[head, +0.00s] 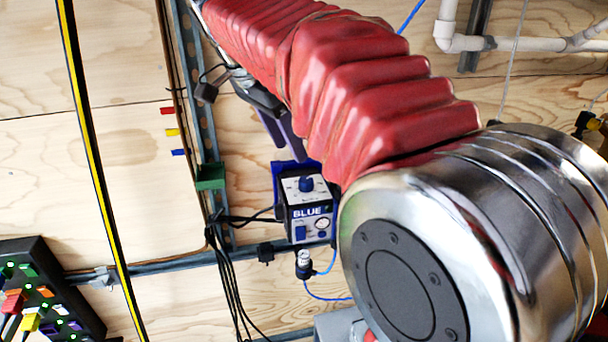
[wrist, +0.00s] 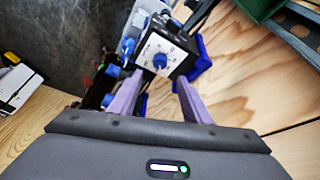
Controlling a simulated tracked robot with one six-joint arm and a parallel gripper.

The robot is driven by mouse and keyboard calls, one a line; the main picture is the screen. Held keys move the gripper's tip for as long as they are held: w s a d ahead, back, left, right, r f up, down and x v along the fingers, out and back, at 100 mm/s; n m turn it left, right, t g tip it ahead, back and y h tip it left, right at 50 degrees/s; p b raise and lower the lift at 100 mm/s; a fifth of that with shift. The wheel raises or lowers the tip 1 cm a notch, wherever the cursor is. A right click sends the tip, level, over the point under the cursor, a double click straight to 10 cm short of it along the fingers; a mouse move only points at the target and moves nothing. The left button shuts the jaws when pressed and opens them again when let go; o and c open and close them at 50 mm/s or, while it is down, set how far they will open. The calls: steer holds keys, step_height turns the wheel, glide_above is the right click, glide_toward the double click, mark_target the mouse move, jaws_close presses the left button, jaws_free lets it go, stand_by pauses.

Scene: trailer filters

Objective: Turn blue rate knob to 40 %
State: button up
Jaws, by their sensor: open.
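The blue rate knob (head: 306,184) sits on the top face of a small white-and-black box marked BLUE (head: 308,212), mounted on the wooden wall. In the wrist view the knob (wrist: 160,60) is on the pale dial face of the box (wrist: 168,50), ahead of my gripper. My gripper (wrist: 153,88) is open, its two purple fingers apart, with the box beyond them. The fingers appear short of the knob and hold nothing. In the head view my gripper (head: 285,138) is partly hidden behind my red-sleeved arm. The dial markings are too small to read.
A green bracket (head: 210,177) and metal rail stand left of the box. Black cables (head: 232,285) hang below it, near a small regulator (head: 304,264) with blue tubing. A black power strip (head: 40,290) with coloured plugs is at lower left.

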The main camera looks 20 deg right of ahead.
mark_target(306, 180)
steer(key=x, duration=1)
steer(key=shift+f, duration=0.1)
steer(key=shift+c, duration=0.2)
steer(key=c, duration=1)
steer(key=shift+n, duration=0.5)
steer(key=n, duration=0.1)
steer(key=n+t, duration=0.1)
steer(key=n, duration=0.1)
steer(key=shift+s+d+t+y, duration=0.15)
steer(key=shift+s+t+y, duration=0.05)
steer(key=shift+t+y, duration=0.1)
steer(key=shift+n+t+y, duration=0.4)
steer(key=shift+n+t, duration=0.1)
steer(key=shift+n, duration=1.3)
